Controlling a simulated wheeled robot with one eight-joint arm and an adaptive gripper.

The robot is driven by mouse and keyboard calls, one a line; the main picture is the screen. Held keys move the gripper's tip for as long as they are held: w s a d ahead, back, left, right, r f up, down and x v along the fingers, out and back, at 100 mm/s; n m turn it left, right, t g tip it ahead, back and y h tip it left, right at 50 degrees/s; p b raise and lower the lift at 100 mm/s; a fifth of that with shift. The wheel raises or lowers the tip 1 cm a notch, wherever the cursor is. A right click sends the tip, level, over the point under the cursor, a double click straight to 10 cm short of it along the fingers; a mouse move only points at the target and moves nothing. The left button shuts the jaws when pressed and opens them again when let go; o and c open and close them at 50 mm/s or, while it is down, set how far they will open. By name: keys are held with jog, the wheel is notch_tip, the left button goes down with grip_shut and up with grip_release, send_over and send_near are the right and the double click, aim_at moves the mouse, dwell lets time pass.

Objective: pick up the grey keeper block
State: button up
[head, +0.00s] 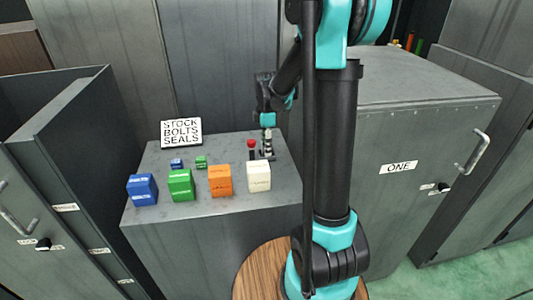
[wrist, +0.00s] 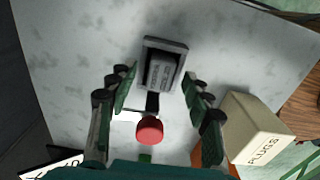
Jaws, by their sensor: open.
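The grey keeper block (wrist: 161,72), with small lettering on it, lies between my fingers in the wrist view, on or in a darker grey rectangular piece (wrist: 178,47). In the head view the grey block (head: 267,150) is small and partly hidden, at the right back of the grey cabinet top. My gripper (wrist: 158,82) is open, one finger on each side of the block, with gaps showing. In the head view my gripper (head: 267,130) is just above the block, pointing down. I cannot tell its exact height.
A red knob (wrist: 150,130) on a dark stem stands close beside the block. A cream PLUGS block (wrist: 258,128) is right of my fingers. Orange (head: 220,180), green (head: 181,185) and blue (head: 142,189) blocks line the cabinet top (head: 215,145). A sign (head: 181,133) stands behind.

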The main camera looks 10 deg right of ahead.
jog(key=shift+f, duration=0.3)
jog(key=shift+c, duration=0.2)
grip_shut()
jog(key=shift+r, duration=0.15)
